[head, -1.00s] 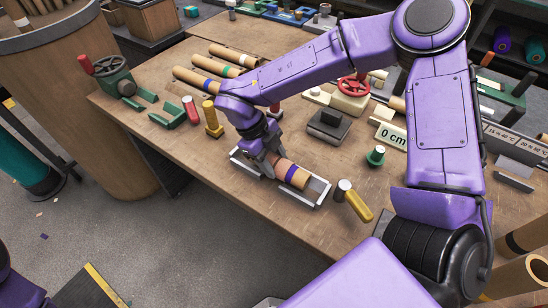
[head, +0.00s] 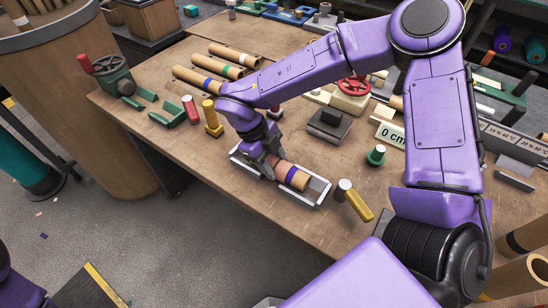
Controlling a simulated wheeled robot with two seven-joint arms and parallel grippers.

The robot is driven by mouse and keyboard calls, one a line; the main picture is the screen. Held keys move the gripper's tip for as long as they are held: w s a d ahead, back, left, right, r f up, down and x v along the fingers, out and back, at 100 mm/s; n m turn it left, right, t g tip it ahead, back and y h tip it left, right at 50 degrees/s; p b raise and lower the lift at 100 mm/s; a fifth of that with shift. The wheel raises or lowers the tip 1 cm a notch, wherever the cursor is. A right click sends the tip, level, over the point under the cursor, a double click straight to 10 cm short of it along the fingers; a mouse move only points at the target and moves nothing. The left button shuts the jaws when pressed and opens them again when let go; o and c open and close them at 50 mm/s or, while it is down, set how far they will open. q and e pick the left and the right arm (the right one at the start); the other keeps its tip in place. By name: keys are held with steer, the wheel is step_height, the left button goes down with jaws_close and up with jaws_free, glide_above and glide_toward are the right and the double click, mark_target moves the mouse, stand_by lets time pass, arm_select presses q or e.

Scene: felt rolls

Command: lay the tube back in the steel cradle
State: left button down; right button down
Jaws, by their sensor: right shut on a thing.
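The tube (head: 302,182) is a short brown cardboard roll with a blue-purple band, in the middle of the head view. It lies lengthwise in or just over the steel cradle (head: 319,194), a grey metal frame on the workbench; I cannot tell whether it rests fully on it. My right gripper (head: 270,169) comes down from above and is shut on the tube near its left end. The gripper and wrist hide that end and part of the cradle. Only a purple part of my left arm shows at the lower left edge; its gripper is out of view.
More banded tubes (head: 208,82) lie at the back left. A yellow stand (head: 212,119) is left of my wrist. The bench front is clear.

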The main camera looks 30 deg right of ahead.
steer(key=shift+f, duration=0.2)
stand_by(0.3)
steer(key=shift+c, duration=2.2)
jaws_free()
steer(key=v, duration=1)
steer(key=shift+w+a+r, duration=0.1)
steer(key=shift+a+r, duration=0.05)
steer(key=shift+r, duration=0.05)
